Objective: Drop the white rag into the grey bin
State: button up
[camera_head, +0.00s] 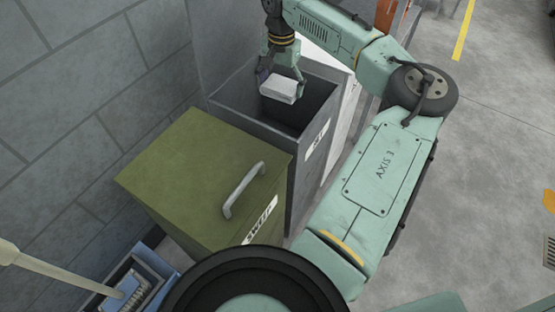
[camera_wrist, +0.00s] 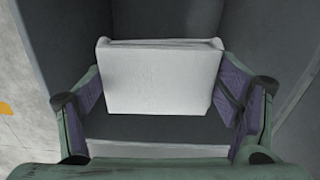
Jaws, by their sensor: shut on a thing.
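The white rag (camera_head: 279,89) is a folded block held in my gripper (camera_head: 281,80) above the grey bin's opening. In the wrist view the rag (camera_wrist: 160,77) sits between the two purple-padded fingers of my gripper (camera_wrist: 160,100), and the dark bin interior shows behind it. The grey bin (camera_head: 297,175) is open at the top and tall, with a white label on its front side. The rag looks to be at about rim height; its exact depth relative to the rim is hard to tell. The bin's floor is mostly hidden.
A green-lidded bin (camera_head: 205,170) with a grey handle and a "SWEEP" label stands directly in front of the grey bin. A blue container (camera_head: 140,285) is at lower left. A block wall (camera_head: 80,90) runs along the left. Open concrete floor (camera_head: 490,150) lies to the right.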

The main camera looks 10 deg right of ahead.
jog(key=o, duration=1)
jog(key=shift+o, duration=0.2)
jog(key=shift+r, duration=0.1)
notch_tip(320, 180, up, 12)
